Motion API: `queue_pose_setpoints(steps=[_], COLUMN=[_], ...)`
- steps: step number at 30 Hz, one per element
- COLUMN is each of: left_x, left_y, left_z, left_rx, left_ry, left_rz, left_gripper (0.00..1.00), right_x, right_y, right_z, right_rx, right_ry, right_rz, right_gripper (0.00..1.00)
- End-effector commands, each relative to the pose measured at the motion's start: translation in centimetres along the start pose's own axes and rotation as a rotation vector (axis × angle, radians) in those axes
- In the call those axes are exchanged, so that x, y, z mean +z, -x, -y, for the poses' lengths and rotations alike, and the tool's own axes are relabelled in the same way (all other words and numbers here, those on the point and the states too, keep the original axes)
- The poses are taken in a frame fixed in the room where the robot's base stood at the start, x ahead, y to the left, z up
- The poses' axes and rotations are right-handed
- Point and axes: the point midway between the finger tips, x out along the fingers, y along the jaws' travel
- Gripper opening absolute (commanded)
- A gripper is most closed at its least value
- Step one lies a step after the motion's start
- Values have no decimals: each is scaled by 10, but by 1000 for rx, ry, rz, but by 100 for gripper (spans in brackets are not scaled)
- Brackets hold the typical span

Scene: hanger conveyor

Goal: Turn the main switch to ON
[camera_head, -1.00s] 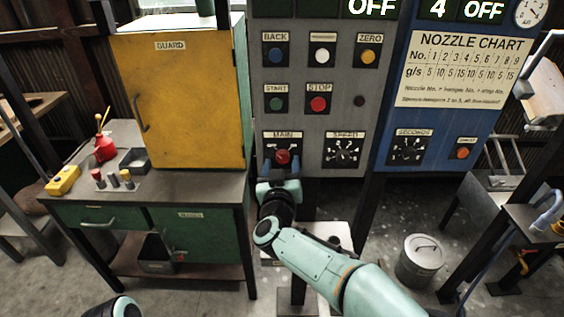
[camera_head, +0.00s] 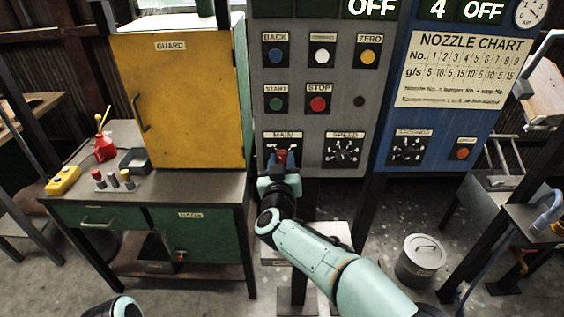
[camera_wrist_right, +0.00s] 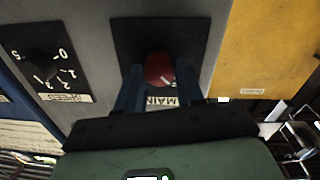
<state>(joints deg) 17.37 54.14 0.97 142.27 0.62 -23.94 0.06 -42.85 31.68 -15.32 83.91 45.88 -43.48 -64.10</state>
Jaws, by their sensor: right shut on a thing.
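The main switch, a red knob (camera_head: 283,156) on a black plate under the MAIN label, sits at the lower left of the grey panel. It also shows as a red knob in the right wrist view (camera_wrist_right: 159,68), where the panel appears upside down. My right gripper (camera_head: 280,160) is at the switch, its blue fingers (camera_wrist_right: 158,88) shut on either side of the knob. The fingers and wrist hide part of the plate, so I cannot read the knob's setting. My left gripper is out of view.
The SPEED dial (camera_head: 343,152) is right of the switch. The START (camera_head: 275,103) and STOP (camera_head: 318,104) buttons are above it. The yellow GUARD cabinet (camera_head: 185,95) stands close on the left, over a bench with a red can (camera_head: 105,148). A blue panel (camera_head: 450,125) is on the right.

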Motion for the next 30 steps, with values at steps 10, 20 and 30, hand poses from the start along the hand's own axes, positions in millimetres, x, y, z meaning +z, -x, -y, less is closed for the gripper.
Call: queue_pose_setpoints(steps=[10, 20, 30], left_x=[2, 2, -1], left_y=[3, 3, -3], left_z=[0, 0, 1], left_rx=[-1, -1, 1], left_ry=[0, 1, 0], left_rz=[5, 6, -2], left_gripper=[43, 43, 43], right_x=[-1, 0, 0], right_y=[0, 0, 0], right_z=[-1, -2, -3], right_rx=[-1, -4, -7], right_ry=[-190, -498, -823], right_rz=[10, 26, 41], right_gripper=[7, 7, 7])
